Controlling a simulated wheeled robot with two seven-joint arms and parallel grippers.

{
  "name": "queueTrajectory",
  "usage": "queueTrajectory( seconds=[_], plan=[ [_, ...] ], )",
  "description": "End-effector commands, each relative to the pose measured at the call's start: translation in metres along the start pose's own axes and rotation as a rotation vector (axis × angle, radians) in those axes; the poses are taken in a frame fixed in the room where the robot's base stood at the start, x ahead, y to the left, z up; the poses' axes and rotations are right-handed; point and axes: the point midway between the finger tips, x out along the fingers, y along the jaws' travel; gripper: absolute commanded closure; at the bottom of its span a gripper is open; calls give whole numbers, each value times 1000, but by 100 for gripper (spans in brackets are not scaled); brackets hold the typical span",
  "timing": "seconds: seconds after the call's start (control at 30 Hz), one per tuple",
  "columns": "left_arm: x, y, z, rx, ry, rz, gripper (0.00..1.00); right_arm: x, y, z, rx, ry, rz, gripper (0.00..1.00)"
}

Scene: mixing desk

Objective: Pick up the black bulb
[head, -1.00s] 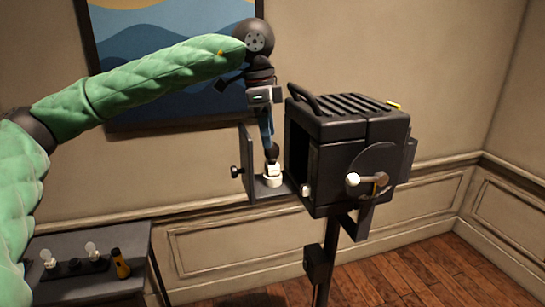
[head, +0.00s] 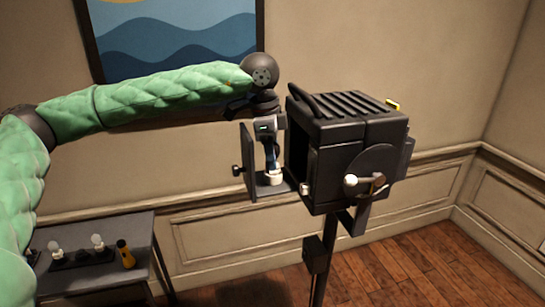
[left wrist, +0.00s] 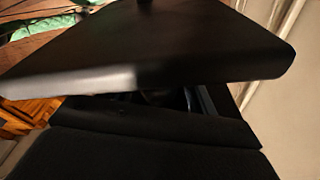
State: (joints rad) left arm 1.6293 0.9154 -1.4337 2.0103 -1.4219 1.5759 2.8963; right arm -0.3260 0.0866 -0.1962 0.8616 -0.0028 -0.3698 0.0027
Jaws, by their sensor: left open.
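The black bulb stood upright in a white socket (head: 273,179) on the opened lamp door (head: 251,160); now my left gripper covers most or all of it in the head view. My left gripper (head: 271,164) points down directly over the socket, its fingers at the bulb's place, open. In the left wrist view, dark panels fill most of the picture, and I cannot make out the bulb clearly in the dark gap between them. My right gripper is not in view.
The black lamp housing (head: 350,140) on its stand is close to the right of my left gripper. At lower left, a grey table (head: 100,281) holds two pale bulbs (head: 57,251) (head: 98,242) in a dark rack and a yellow-and-black object (head: 125,255).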

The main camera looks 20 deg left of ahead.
Motion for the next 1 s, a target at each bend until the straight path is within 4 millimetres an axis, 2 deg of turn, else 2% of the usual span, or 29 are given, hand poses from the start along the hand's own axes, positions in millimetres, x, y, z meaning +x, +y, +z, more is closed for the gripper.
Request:
queueTrajectory(
  seconds=[0.2, 0.43, 0.9, 0.97, 1.0],
  plan=[
    [0, 0, 0, 0, 0, 0, 44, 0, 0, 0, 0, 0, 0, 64],
    [0, 0, 0, 0, 0, -1, 88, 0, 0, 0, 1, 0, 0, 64],
    [-4, -1, -1, 0, 0, -3, 89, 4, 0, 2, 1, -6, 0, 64],
    [-8, -1, -2, 0, 1, -4, 89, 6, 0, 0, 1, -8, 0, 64],
    [-12, -1, -2, 0, 2, -5, 89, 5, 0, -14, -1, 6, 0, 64]
  ],
)
